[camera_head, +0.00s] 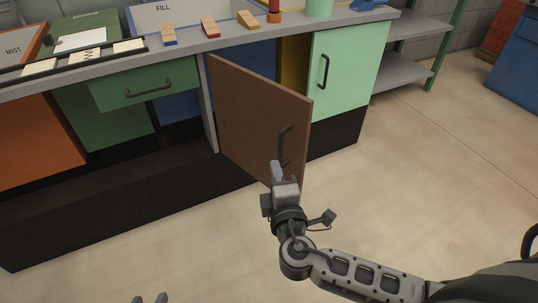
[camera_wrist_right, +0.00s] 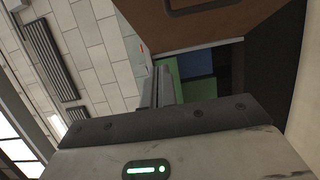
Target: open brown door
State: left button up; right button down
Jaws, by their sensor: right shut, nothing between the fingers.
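The brown door (camera_head: 255,118) stands swung out from the cabinet, its dark handle (camera_head: 284,145) near its free edge. The opening behind it shows blue and yellow inside. My right gripper (camera_head: 277,168) is shut and empty, at the lower end of the handle; whether it touches the door I cannot tell. In the right wrist view the brown door (camera_wrist_right: 205,22) fills the top, with part of its handle (camera_wrist_right: 185,6) beyond the shut fingers (camera_wrist_right: 158,88). My left gripper (camera_head: 150,299) shows only as two separated fingertips at the bottom edge.
A mint-green door (camera_head: 345,75) is shut to the right of the opening. A green drawer (camera_head: 145,87) sticks out at the left. Colored blocks (camera_head: 209,27) and label boards stand on the grey worktop. The floor (camera_head: 420,190) in front and to the right is clear.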

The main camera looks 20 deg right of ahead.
jog(key=d+f+m+g+y+b, duration=0.45)
jog(key=d+f+m, duration=0.35)
jog(key=f+m, duration=0.45)
jog(key=w+d+r+m+t+b, duration=0.2)
jog(key=d+r+m+t+b, duration=0.25)
jog(key=d+r+m, duration=1.25)
jog(key=w+a+f+m+y, duration=0.1)
jog(key=w+a+f+m, duration=0.1)
jog(key=w, duration=0.3)
jog(key=w+a+f+m, duration=0.1)
jog(key=w+a, duration=0.2)
jog(key=w, duration=0.2)
pick_arm(q)
jog(key=shift+w+d+f+m+t+h+p, duration=0.15)
jog(key=shift+w+d+f+t+h+p, duration=0.15)
jog(key=shift+d+f+p, duration=0.35)
jog(key=shift+w+d+f+m+t+h+p, duration=0.2)
jog(key=shift+d+f+h+p, duration=0.2)
jog(key=shift+f, duration=0.3)
pick_arm(e)
jog(key=shift+s+a+f+t, duration=0.15)
jog(key=shift+s+a, duration=0.25)
jog(key=shift+a, duration=0.45)
jog(key=shift+s+a+f+t, duration=0.15)
jog(key=shift+s+a, duration=0.2)
jog(key=shift+a, duration=0.45)
jog(key=shift+r, duration=0.1)
